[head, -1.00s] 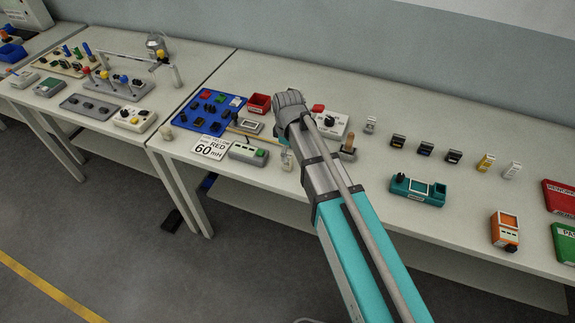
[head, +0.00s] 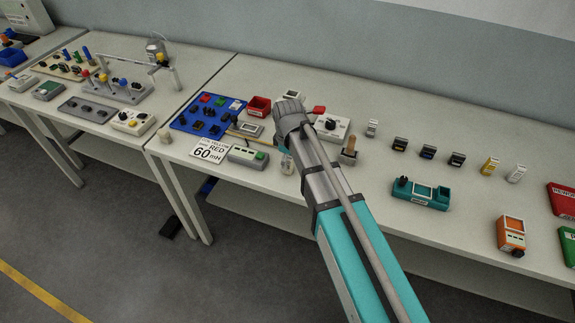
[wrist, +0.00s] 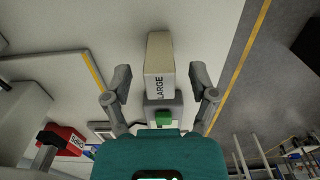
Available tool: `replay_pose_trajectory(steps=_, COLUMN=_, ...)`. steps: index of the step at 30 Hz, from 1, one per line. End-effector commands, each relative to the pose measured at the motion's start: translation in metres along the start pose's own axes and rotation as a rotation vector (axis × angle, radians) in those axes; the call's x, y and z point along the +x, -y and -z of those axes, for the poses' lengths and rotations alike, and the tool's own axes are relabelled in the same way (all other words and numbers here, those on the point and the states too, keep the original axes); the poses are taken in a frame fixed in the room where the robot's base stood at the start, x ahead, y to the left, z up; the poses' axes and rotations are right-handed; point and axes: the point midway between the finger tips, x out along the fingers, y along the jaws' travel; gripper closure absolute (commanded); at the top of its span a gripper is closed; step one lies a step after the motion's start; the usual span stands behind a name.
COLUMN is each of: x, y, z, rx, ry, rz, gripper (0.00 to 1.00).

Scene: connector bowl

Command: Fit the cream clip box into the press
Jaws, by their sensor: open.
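The cream clip box (wrist: 159,66), marked LARGE, lies between the two fingers of my gripper (wrist: 160,82) in the wrist view. The fingers are open, with a gap on either side of the box. In the head view a small pale piece (head: 287,165) just below my gripper appears to be this box, partly hidden by my arm. A grey unit with a green button (wrist: 163,118) is close by the box; it also shows in the head view (head: 247,157). I cannot tell which unit is the press.
A blue tray of parts (head: 182,122), a red bin (head: 258,106) and a white knob box (head: 332,128) stand around my gripper. A grey piece with a brown handle (head: 349,150) stands right. A teal unit (head: 421,193) sits further right. The table's front edge is near.

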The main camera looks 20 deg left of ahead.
Motion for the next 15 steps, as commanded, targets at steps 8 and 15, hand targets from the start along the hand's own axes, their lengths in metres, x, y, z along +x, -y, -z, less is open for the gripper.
replay_pose_trajectory(steps=8, x=0.0000, y=-0.0001, z=-0.0003, rx=0.000, ry=0.000, rz=0.000, gripper=0.70)
replay_pose_trajectory(steps=15, x=0.0000, y=-0.0002, z=-0.0003, rx=0.001, ry=0.000, rz=0.000, gripper=1.00)
